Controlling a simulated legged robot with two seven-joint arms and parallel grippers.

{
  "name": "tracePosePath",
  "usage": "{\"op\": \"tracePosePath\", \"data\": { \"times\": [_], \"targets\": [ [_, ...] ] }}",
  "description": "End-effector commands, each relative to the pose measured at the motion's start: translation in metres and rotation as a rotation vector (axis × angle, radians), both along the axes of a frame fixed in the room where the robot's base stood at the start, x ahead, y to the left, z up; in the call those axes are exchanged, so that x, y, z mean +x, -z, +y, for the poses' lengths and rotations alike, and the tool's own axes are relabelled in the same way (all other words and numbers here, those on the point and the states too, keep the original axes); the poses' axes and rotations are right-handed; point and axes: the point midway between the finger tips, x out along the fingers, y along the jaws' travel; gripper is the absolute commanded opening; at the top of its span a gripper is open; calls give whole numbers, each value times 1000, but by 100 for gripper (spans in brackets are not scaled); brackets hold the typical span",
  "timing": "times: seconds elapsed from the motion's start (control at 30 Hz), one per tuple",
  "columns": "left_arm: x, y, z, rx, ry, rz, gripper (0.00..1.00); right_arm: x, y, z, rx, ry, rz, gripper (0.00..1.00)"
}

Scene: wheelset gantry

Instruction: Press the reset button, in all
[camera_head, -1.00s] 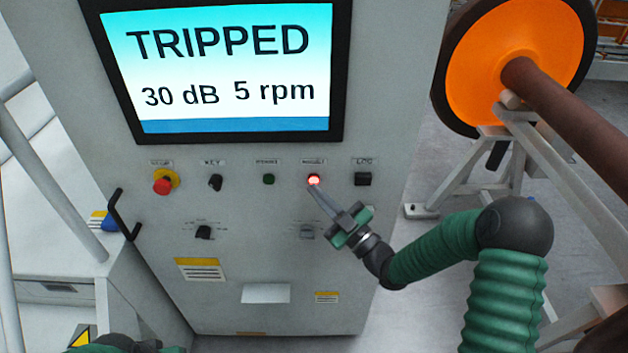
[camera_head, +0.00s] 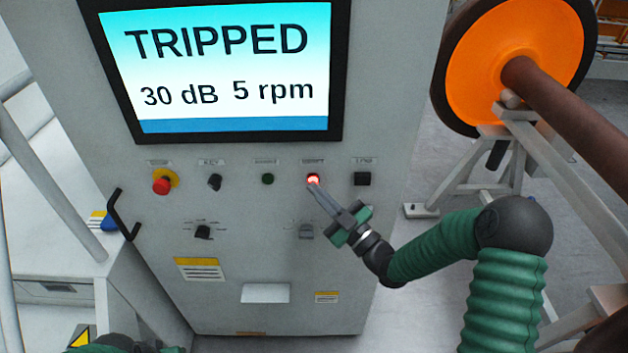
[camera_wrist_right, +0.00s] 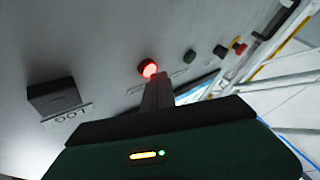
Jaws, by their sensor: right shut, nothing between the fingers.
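The lit red button (camera_head: 313,180) is on the grey control cabinet's panel, in the row below the screen. Its label is too blurred to read surely. The screen (camera_head: 220,70) reads TRIPPED, 30 dB, 5 rpm. My right gripper (camera_head: 315,188) is shut and empty, its fingertips at the lower edge of the red button. In the right wrist view the red button (camera_wrist_right: 148,68) glows just beyond the fingertips (camera_wrist_right: 155,82); I cannot tell whether they touch it. My left gripper is not clearly in view; only a green part of my arm shows at the bottom left.
In the same row are a red emergency stop (camera_head: 162,185), a key switch (camera_head: 214,182), a green button (camera_head: 267,179) and a black switch (camera_head: 362,179). A black handle (camera_head: 122,215) juts out at left. An orange wheel (camera_head: 515,65) on a stand is at right.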

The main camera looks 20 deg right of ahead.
Motion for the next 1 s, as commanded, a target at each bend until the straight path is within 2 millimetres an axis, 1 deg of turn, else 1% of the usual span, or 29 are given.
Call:
{"op": "tracePosePath", "data": {
  "times": [0.1, 0.47, 1.0],
  "targets": [
    [0, 2, 0, 0, 0, 0, 59, 3, 0, -1, -1, 0, 0, 0],
    [0, 2, 0, 0, 0, 0, 59, 4, -1, -1, 0, 0, 0, 0],
    [0, 5, 0, 0, 0, 0, 59, 10, -1, -3, -1, 0, -1, 0]
  ]
}}
